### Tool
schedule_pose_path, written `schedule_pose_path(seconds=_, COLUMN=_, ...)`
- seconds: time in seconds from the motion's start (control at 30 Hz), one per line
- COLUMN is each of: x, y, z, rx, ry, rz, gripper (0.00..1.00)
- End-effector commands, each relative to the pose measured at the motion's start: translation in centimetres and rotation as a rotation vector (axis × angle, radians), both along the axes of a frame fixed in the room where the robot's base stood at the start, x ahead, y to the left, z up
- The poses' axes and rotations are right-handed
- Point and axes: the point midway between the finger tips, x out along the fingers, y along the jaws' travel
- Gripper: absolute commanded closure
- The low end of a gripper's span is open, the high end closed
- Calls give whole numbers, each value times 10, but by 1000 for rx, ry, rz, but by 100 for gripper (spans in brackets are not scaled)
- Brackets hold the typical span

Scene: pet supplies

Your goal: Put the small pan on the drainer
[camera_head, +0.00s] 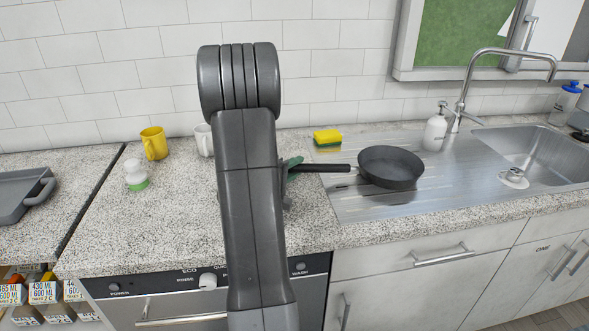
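The small pan (391,168) is dark, with a long black handle pointing left. Its body is over the ribbed metal drainer (385,205) beside the sink, upright and about level. I cannot tell if its base touches the metal or is slightly above it. My gripper (291,172) is at the end of the pan's handle, mostly hidden behind my own grey arm. A bit of green shows there at the handle's end. The fingers are not clear enough to show if they are closed on the handle.
A yellow-green sponge (327,139) lies behind the handle. A white soap bottle (435,131) and the tap (462,105) stand behind the pan. A yellow mug (154,143), a white mug (204,140) and a white-green brush (136,175) stand left. The sink basin (545,150) is right.

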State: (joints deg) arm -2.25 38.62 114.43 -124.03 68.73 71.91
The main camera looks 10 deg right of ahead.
Motion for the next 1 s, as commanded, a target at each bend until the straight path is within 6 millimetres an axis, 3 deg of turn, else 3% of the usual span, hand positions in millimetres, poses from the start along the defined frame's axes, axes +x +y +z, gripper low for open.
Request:
schedule_pose_path(seconds=0.07, x=0, y=0, z=1, rx=0, ry=0, rz=0, gripper=54)
schedule_pose_path(seconds=0.47, x=0, y=0, z=4, rx=0, ry=0, rz=0, gripper=54)
schedule_pose_path(seconds=1.0, x=-59, y=69, z=10, rx=1, ry=-1, rz=5, gripper=54)
